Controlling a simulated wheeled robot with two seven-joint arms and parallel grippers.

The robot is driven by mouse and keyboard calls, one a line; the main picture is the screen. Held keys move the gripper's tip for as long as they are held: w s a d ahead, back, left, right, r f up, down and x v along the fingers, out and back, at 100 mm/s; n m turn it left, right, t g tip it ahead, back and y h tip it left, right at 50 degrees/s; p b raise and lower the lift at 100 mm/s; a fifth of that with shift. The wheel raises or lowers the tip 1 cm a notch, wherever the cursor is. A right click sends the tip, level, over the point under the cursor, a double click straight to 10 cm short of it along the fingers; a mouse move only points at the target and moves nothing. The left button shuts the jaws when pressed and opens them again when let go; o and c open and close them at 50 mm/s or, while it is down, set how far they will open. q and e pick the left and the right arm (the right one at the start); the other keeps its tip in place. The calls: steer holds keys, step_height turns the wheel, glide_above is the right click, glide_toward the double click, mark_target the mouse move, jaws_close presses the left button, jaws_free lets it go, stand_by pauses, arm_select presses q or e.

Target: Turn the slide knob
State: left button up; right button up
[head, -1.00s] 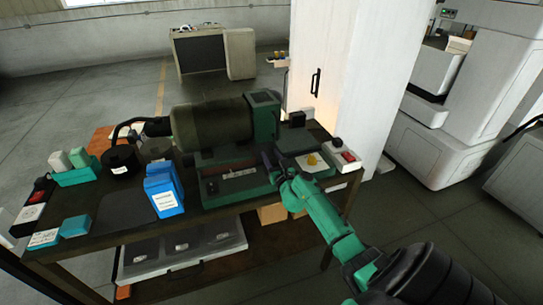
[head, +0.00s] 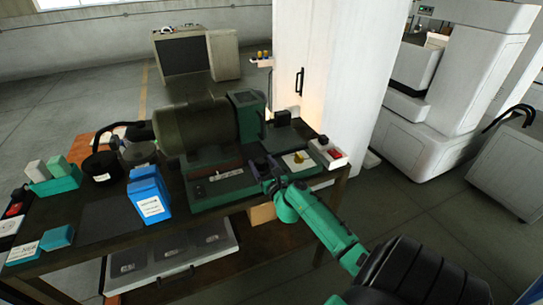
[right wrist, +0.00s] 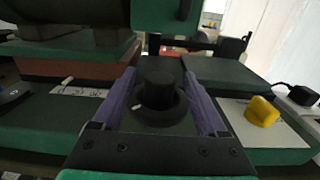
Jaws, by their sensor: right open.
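A black round knob (right wrist: 158,92) with a wide flange and a small pale mark stands on the green machine base (right wrist: 50,122) in the right wrist view. My right gripper (right wrist: 160,105) is open, with one purple finger on each side of the knob. I cannot tell whether either finger touches it. In the head view my right gripper (head: 266,172) is at the right end of the green base, below the dark motor-like cylinder (head: 195,125). The knob is hard to make out there. My left gripper is not in view.
A yellow knob (right wrist: 262,110) on a white plate lies right of the gripper. A white box with a red switch (head: 327,152) stands at the bench's right end. Blue boxes (head: 148,195) stand to the left. A pale pillar (head: 320,70) rises behind the bench.

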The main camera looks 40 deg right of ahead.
steer(key=b+v, duration=0.1)
steer(key=v, duration=0.9)
steer(key=shift+s, duration=0.2)
